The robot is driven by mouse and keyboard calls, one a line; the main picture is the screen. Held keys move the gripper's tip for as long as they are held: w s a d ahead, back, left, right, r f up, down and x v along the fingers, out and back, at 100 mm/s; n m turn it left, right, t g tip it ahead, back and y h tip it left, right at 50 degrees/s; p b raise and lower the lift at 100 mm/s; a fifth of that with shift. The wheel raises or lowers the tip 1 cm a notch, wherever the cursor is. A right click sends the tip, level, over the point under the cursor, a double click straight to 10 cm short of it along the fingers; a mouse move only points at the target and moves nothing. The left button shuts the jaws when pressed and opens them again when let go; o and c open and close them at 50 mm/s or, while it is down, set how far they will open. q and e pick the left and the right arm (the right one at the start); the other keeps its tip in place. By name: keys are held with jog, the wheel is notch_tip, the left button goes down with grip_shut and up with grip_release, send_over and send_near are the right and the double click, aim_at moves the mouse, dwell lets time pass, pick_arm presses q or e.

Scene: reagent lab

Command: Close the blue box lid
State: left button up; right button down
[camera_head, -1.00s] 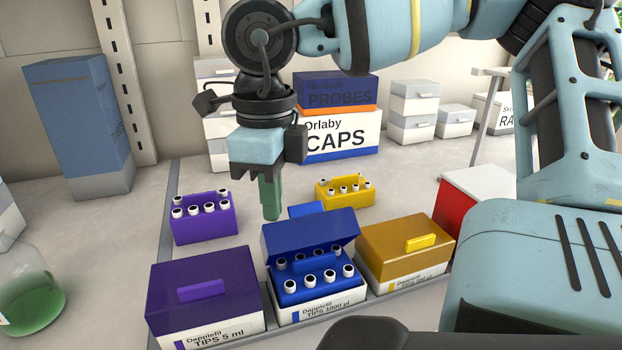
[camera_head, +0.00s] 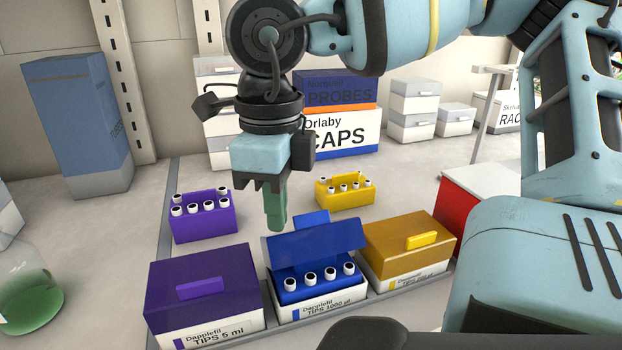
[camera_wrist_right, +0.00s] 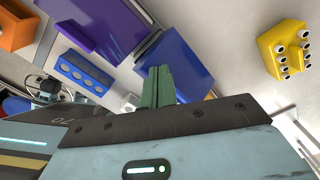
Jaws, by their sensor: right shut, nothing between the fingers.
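The blue box (camera_head: 322,311) stands in the front row, its white front reading Dapplefil TIPS 1000 µl. Its blue lid (camera_head: 318,246) is partly open, tilted over the box, and hides the back of the inside. A row of white tips shows under its front edge. My right gripper (camera_head: 277,212) points down with its green fingers shut and empty, just behind the lid's left part in the head view. I cannot tell whether they touch the lid. The wrist view shows the shut fingers (camera_wrist_right: 157,86) beside a blue surface. My left gripper is not in view.
A closed purple box (camera_head: 203,280) stands left of the blue box and a closed yellow box (camera_head: 408,246) stands right. Purple (camera_head: 204,222) and yellow (camera_head: 345,195) tip racks stand behind. A flask with green liquid (camera_head: 30,300) is at the left edge.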

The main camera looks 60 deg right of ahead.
jog(key=shift+s+a, duration=0.15)
jog(key=shift+s, duration=0.05)
jog(key=shift+s+a+f, duration=0.1)
jog(key=shift+s+a+f+b, duration=0.3)
jog(key=shift+s+a+b, duration=0.15)
jog(key=shift+s, duration=0.05)
dwell(0.4)
jog(key=shift+s+f, duration=0.1)
